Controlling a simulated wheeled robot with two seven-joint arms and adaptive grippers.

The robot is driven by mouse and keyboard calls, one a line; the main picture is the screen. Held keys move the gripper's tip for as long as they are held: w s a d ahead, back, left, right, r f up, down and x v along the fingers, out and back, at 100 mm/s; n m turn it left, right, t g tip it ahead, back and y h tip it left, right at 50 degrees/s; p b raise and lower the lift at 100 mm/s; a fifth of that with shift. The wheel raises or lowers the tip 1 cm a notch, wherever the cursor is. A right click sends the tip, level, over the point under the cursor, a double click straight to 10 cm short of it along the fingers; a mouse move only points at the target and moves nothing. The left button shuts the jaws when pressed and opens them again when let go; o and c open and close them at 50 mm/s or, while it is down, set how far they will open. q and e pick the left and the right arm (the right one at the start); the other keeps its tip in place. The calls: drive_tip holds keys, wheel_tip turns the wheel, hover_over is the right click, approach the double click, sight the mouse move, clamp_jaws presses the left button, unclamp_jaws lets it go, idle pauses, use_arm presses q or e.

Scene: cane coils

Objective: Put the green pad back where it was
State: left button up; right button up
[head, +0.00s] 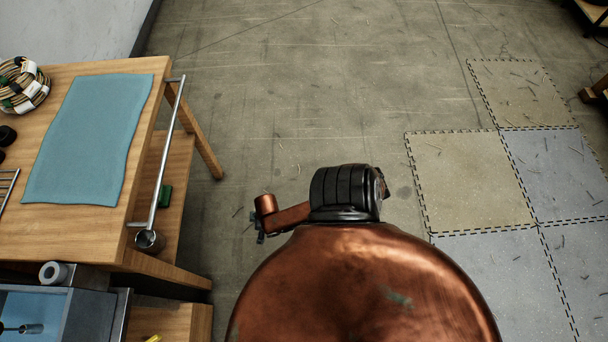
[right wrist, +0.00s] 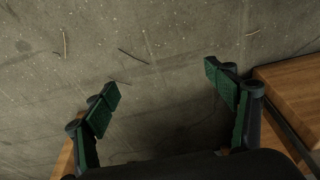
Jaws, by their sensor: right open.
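A small dark green block (head: 165,195), which looks like the green pad, lies on the table's lower wooden shelf, below the metal rail in the head view. The tabletop partly overhangs that shelf. My right gripper (right wrist: 160,80) is open in the right wrist view, with green-faced fingers wide apart and only bare floor showing between them. No pad shows between the fingers. My left gripper is not in view.
The wooden table (head: 85,225) carries a blue cloth (head: 95,140) and a cable coil (head: 22,84). A metal rail (head: 168,150) runs along its right edge. A blue-grey bin (head: 75,310) stands at lower left. Floor mats (head: 470,180) lie right; the concrete floor between is open.

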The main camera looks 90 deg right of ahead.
drive_tip(key=s+a+f+g, duration=0.1)
drive_tip(key=s+a+f, duration=0.1)
drive_tip(key=s, duration=0.5)
drive_tip(key=s+a+f+g, duration=0.1)
drive_tip(key=s+a+f, duration=0.1)
drive_tip(key=s, duration=0.6)
drive_tip(key=s+a+f, duration=0.3)
drive_tip(key=s, duration=0.4)
drive_tip(key=shift+s+f+g, duration=0.2)
drive_tip(key=shift+f+g, duration=0.05)
drive_tip(key=shift+g, duration=0.15)
